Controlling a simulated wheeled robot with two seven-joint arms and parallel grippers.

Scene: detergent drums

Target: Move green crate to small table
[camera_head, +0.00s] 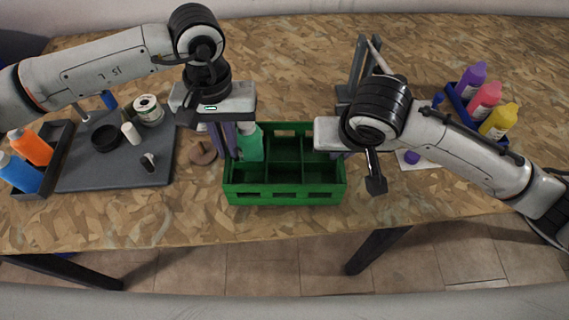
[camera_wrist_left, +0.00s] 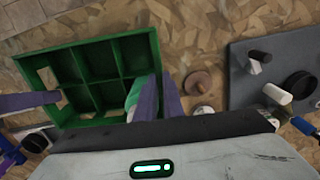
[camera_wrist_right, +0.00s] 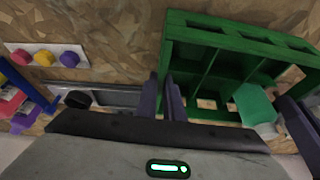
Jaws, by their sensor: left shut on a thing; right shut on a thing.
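The green crate (camera_head: 285,196) is an open box with several compartments, near the front edge of the wooden table. A green bottle (camera_head: 250,145) stands in its back left compartment. My left gripper (camera_head: 228,142) points down and is shut on the crate's left wall; its purple fingers show in the left wrist view (camera_wrist_left: 161,98). My right gripper (camera_head: 338,154) is shut on the right wall, partly hidden by its own wrist; its fingers show in the right wrist view (camera_wrist_right: 162,98). I cannot tell whether the crate is clear of the tabletop. I cannot make out a separate small table.
A grey mat (camera_head: 118,178) with a black bowl, a tin and small pieces lies left of the crate. A dark tray (camera_head: 58,158) holds orange and blue bottles. At right, a blue tray (camera_head: 459,107) holds purple, pink and yellow bottles. The table behind the crate is mostly clear.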

